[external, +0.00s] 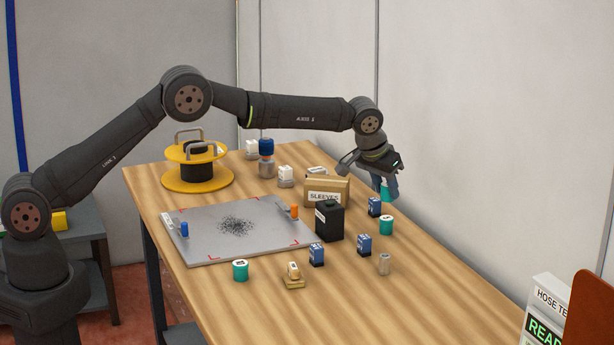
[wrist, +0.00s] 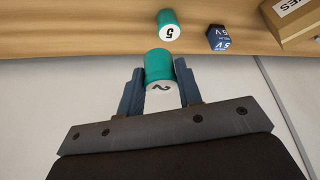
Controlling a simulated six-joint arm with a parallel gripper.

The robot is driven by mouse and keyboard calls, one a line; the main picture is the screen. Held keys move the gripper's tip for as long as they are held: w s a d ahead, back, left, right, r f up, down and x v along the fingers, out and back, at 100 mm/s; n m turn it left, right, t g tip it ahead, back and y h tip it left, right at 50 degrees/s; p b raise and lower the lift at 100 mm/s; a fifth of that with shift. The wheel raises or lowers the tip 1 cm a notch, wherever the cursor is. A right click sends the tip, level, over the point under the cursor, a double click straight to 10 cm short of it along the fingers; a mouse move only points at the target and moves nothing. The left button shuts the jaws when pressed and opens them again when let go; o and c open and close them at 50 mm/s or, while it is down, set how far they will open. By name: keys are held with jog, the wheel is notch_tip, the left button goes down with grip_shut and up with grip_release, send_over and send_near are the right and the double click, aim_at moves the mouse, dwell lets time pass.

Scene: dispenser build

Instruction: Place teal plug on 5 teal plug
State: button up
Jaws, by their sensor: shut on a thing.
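My gripper (wrist: 159,84) is shut on a teal plug (wrist: 158,63) whose white end reads 2. In the external view my gripper (external: 385,184) holds this plug (external: 387,194) above the right edge of the table. Another teal plug (wrist: 168,25), with a 5 on its white end, stands on the table, apart from the held plug in the wrist view. It appears to be the teal plug (external: 386,226) below my gripper in the external view, where its number is too small to read. A further teal plug (external: 240,271) stands at the table's front.
A blue 5V block (wrist: 218,38) stands near the plug marked 5. The front right of the table (external: 400,305) is clear.

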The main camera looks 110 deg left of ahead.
jog(key=a, duration=0.1)
jog(key=a+f, duration=0.1)
jog(key=a, duration=0.1)
jog(key=shift+s+f, duration=0.35)
jog(key=shift+f, duration=2.05)
jog(key=shift+f, duration=0.1)
jog(key=o, duration=1)
jog(key=v, duration=1.2)
